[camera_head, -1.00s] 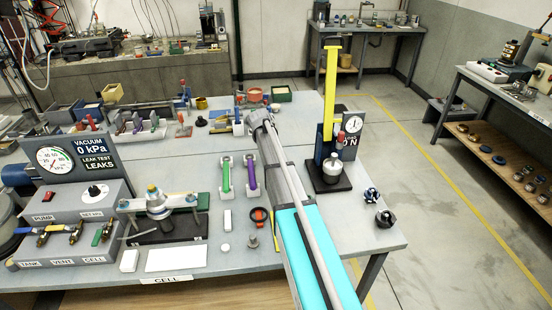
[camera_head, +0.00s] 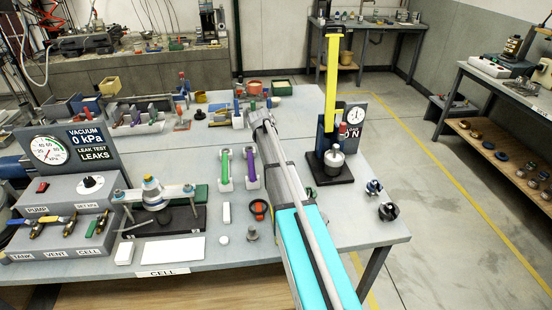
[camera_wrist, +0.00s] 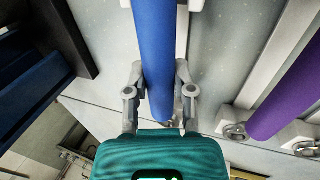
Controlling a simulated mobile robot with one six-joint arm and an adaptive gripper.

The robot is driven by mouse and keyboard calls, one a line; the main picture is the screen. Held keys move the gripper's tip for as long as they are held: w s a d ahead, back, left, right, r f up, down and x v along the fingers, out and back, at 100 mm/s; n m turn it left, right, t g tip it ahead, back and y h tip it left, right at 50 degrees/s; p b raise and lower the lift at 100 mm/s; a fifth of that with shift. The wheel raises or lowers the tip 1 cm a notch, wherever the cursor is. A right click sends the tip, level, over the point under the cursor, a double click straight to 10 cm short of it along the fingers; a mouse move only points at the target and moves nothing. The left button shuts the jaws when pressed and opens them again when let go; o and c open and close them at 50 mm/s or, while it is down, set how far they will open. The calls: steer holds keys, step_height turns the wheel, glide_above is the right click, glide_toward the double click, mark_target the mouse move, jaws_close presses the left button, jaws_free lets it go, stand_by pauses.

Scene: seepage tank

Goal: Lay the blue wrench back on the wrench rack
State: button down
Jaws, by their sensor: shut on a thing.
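The blue wrench (camera_wrist: 155,50) runs down the upper middle of the wrist view. My gripper (camera_wrist: 158,95) has one finger on each side of it, near its lower end, and is shut on it. White rack parts (camera_wrist: 183,35) show behind the wrench; I cannot tell whether it touches them. In the head view my arm hides the blue wrench and my fingertips. The purple wrench (camera_head: 251,167) lies on white supports left of my arm, with the green wrench (camera_head: 224,168) to its left. The purple wrench also shows at the right of the wrist view (camera_wrist: 290,95).
A yellow upright post (camera_head: 331,85) with a dark base stands right of my arm. The tester box (camera_head: 65,215) with gauge and valves stands at the left. A clamped fixture (camera_head: 153,192) is beside it.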

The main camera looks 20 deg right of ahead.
steer(key=shift+f+b, duration=0.25)
steer(key=shift+b, duration=0.05)
steer(key=shift+c, duration=2)
jaws_free()
steer(key=shift+r, duration=0.15)
step_height(320, 180, up, 9)
steer(key=p, duration=0.9)
steer(key=shift+f, duration=0.2)
steer(key=s+a+n+y, duration=0.1)
steer(key=s+a, duration=0.9)
steer(key=s, duration=0.3)
steer(key=s+a+n+t+y, duration=0.1)
steer(key=s+a+n+y, duration=0.1)
steer(key=s+a, duration=0.9)
steer(key=shift+s+f, duration=0.45)
steer(key=shift+s, duration=0.55)
